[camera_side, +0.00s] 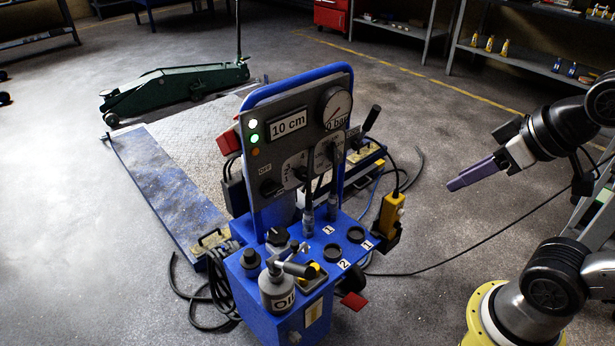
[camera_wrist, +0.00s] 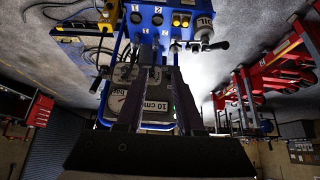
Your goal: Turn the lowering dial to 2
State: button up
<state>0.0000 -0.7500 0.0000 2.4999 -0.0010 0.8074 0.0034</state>
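A blue control unit (camera_side: 258,293) carries an upright grey panel (camera_side: 312,105) with black dials. One dial (camera_side: 271,187) sits low on the left, with OFF above it. A second dial (camera_side: 301,173) is beside it, and a third dark knob (camera_side: 335,154) is at the right. Small numbers lie around them. I cannot tell which is the lowering dial or read its setting. My gripper (camera_side: 453,185) is in the air right of the panel, clear of it. In the wrist view, its two fingers (camera_wrist: 160,75) are apart with nothing gripped; the panel (camera_wrist: 153,77) lies beyond them, upside down.
The panel has a 10 cm display (camera_side: 289,123) and a gauge (camera_side: 336,108). An oil can (camera_side: 278,290) stands on the unit. A yellow pendant (camera_side: 391,214) hangs at the right, with a cable trailing on the floor. A green trolley jack (camera_side: 165,90) stands behind. Between gripper and panel is open air.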

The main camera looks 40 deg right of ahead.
aim_at(307, 175)
jog(key=o, duration=0.7)
jog(key=w+r+t, duration=0.2)
jog(key=w+r, duration=0.2)
jog(key=w+r+t, duration=0.3)
jog(key=w+r, duration=0.1)
jog(key=w, duration=0.1)
jog(key=shift+d+r, duration=0.1)
jog(key=shift+c, duration=0.2)
jog(key=w+r+t, duration=0.3)
jog(key=w+t, duration=0.5)
jog(key=w, duration=1.4)
jog(key=s+d+f+m+g, duration=0.1)
jog(key=s+f, duration=0.1)
jog(key=f, duration=1.7)
jog(key=s+d+f+g, duration=0.1)
jog(key=d+f, duration=0.1)
jog(key=f, duration=1.8)
jog(key=w, duration=1.3)
jog(key=shift+w+a+r, duration=0.1)
jog(key=shift+w+r, duration=0.05)
jog(key=shift+r, duration=0.1)
